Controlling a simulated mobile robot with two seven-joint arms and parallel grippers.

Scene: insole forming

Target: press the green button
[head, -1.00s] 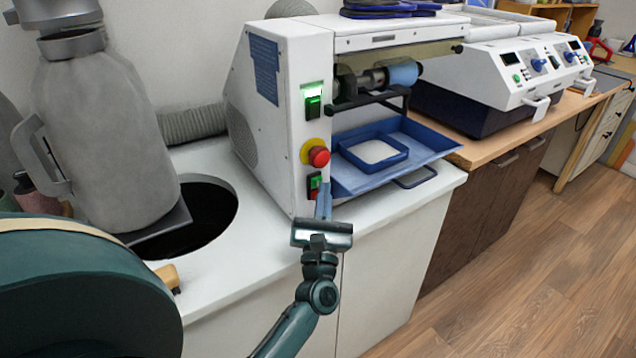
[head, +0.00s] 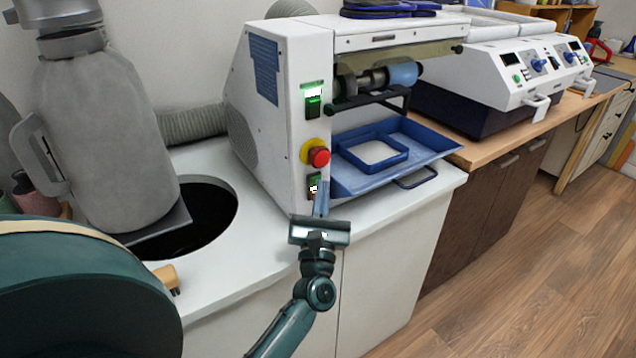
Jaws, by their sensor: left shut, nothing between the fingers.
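The white machine (head: 285,130) stands on the white counter. Low on its front panel is a small switch (head: 315,179) with a green upper part, a whitish patch in the middle and red showing below. Higher up, a second green switch (head: 313,105) is lit. My left gripper (head: 322,187) is shut and empty, its fingers pointing up at the lower switch and partly covering its right side. I cannot tell whether the tips touch it. My right gripper is not in view.
A red stop knob on a yellow ring (head: 318,157) sits just above the lower switch. A blue tray (head: 425,142) juts from the machine to the right of my fingers. A grey canister (head: 95,140) and a dark round opening (head: 212,215) are at the left.

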